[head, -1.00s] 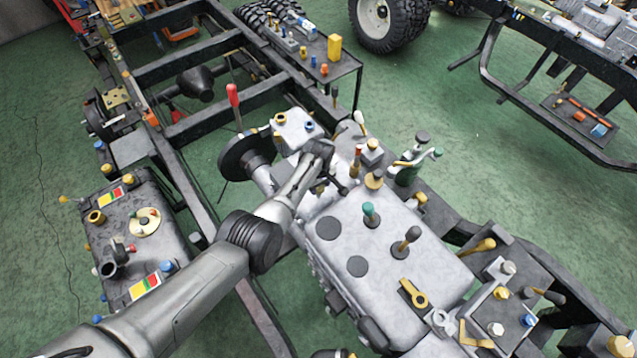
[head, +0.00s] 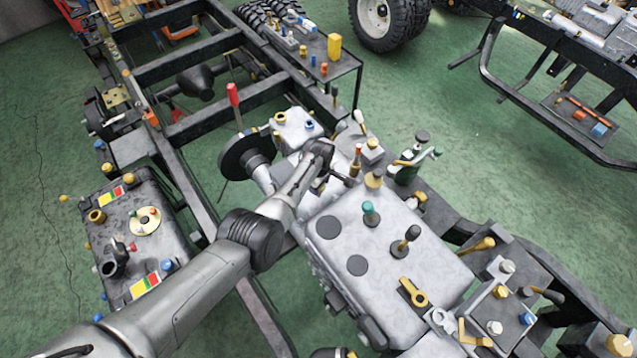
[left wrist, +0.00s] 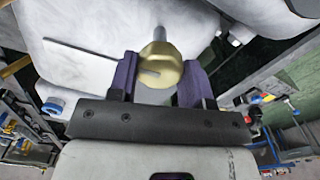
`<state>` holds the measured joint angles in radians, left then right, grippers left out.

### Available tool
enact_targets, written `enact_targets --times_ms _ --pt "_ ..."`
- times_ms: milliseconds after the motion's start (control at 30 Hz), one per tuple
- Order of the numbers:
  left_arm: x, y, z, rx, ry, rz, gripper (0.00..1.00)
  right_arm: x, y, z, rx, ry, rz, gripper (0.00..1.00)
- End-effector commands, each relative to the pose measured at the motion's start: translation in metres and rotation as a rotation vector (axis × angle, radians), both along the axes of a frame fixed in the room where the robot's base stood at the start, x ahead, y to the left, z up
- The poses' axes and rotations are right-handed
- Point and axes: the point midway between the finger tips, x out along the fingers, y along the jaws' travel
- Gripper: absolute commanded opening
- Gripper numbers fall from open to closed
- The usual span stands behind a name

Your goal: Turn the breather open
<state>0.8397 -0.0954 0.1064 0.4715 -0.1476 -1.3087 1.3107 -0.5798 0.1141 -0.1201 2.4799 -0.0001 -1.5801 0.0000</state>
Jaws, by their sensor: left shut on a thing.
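A brass, round slotted cap that looks like the breather (left wrist: 158,66) sits between the two purple fingers of my left gripper (left wrist: 158,80) in the left wrist view. A grey stem shows above it, beside a pale casting. The fingers are shut on the cap from both sides. In the head view my left arm reaches in from the lower left to the grey engine and gearbox block (head: 385,290). The arm's wrist hides most of the gripper and the cap there. My right gripper is not in view.
A green-topped knob (head: 370,210) and a black-topped lever (head: 406,240) rise from the block close by. A red-tipped brass part (head: 357,155) stands just right of the wrist. A red lever (head: 234,100) stands behind. A dark tank (head: 150,270) lies left of my arm.

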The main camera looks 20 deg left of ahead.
Motion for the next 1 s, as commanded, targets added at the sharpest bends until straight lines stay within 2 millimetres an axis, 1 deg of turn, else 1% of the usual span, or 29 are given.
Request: enact_targets --times_ms 133,167,400,633,733,867,1000 --pt "0.0 0.001 0.0 0.002 -0.001 0.0 0.21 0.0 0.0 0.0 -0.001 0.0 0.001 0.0" --pt "0.0 0.001 0.0 0.002 -0.001 0.0 0.48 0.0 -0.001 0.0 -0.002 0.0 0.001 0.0" --pt "0.0 0.001 0.0 0.001 0.0 -0.001 0.71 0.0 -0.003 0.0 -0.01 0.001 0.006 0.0" --pt "0.0 0.0 0.001 0.0 0.0 -0.001 0.71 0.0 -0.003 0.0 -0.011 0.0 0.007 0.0" --pt "0.0 0.0 0.007 0.0 0.0 -0.001 0.71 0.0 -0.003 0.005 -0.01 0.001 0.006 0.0" --pt "0.001 0.0 0.026 0.0 -0.002 -0.001 0.71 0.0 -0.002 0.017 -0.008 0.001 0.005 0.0" --pt "0.001 0.0 0.053 0.0 -0.003 0.0 0.71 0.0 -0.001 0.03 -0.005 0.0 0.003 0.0"
